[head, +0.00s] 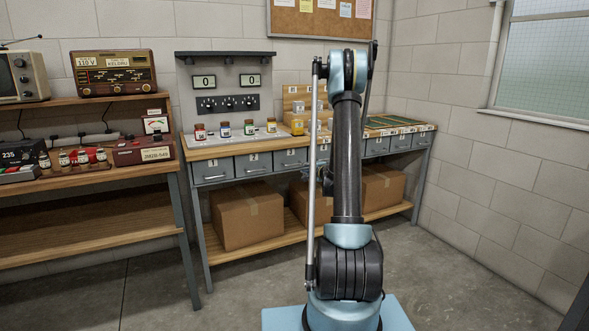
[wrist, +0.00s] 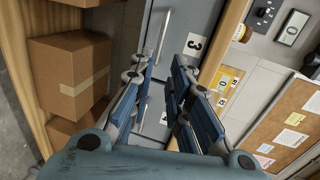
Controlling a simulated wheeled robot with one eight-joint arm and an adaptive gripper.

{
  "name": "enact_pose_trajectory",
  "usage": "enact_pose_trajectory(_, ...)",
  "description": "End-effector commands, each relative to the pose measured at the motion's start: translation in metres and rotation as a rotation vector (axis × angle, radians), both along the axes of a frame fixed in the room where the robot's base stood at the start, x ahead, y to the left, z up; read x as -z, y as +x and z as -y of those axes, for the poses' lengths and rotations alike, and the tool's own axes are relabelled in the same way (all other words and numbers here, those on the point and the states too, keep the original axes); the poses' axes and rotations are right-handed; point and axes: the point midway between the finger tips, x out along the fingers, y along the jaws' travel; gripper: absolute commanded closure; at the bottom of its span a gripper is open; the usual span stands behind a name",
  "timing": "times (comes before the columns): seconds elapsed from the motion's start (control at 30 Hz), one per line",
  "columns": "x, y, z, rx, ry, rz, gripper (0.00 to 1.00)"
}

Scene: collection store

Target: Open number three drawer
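The number three drawer (head: 290,160) is a grey drawer under the wooden bench top, left of my arm in the head view; it looks shut. In the wrist view the grey drawer front (wrist: 193,20) carries a white label with a 3 (wrist: 194,44). Its bar handle (wrist: 163,33) lies just beyond my fingertips. My gripper (wrist: 161,68) is open, with nothing between its two blue-padded fingers. The handle appears ahead of the gap, apart from the fingers. In the head view my gripper is mostly hidden behind my arm.
Other grey drawers (head: 252,164) flank it in the row. Cardboard boxes (head: 247,214) stand on the lower shelf. Small jars (head: 224,129) and a control panel (head: 228,103) are on the bench. A second bench (head: 90,230) stands left. The floor at right is clear.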

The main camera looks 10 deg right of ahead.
Motion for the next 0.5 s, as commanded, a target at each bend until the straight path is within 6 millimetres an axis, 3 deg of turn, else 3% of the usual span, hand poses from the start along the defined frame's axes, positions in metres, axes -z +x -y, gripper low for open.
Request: enact_pose_trajectory(0.5, 0.019, 0.086, -0.029, -0.002, -0.001, 0.000, 0.83)
